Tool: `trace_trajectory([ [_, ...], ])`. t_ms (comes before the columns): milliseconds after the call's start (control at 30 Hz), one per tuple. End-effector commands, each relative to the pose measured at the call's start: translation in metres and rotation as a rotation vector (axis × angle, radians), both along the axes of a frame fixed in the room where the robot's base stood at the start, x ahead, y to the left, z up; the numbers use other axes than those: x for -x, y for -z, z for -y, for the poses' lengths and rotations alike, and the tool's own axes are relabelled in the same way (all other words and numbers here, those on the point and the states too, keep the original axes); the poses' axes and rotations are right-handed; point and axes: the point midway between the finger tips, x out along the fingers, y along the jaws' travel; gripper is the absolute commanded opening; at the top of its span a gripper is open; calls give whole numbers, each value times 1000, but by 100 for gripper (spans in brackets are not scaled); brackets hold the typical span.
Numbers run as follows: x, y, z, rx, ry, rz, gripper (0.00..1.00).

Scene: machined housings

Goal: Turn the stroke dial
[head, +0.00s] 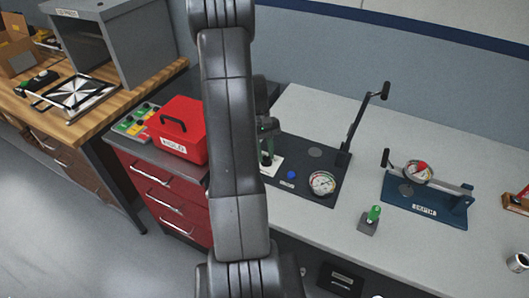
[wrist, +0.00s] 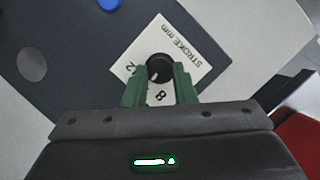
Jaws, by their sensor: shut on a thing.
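The stroke dial (wrist: 159,68) is a round black knob with a pale pointer mark. It sits on a white card (wrist: 192,50) printed "STROKE mm", with the numbers 2 and 8 showing in the wrist view. My gripper (wrist: 160,78) has its two green fingers on either side of the knob, shut on it. In the head view my gripper (head: 267,145) is at the left end of the dark baseplate (head: 318,178). My arm hides part of that area, and the fingers cover part of the card.
A red box (head: 178,130) stands left of my arm.

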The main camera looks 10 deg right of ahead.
Motion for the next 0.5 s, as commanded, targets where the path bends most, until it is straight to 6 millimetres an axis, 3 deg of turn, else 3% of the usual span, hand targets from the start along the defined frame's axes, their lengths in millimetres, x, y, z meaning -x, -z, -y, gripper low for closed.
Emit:
trace_trajectory([
  [500, -1, -1, 1, 1, 60, 2, 1],
])
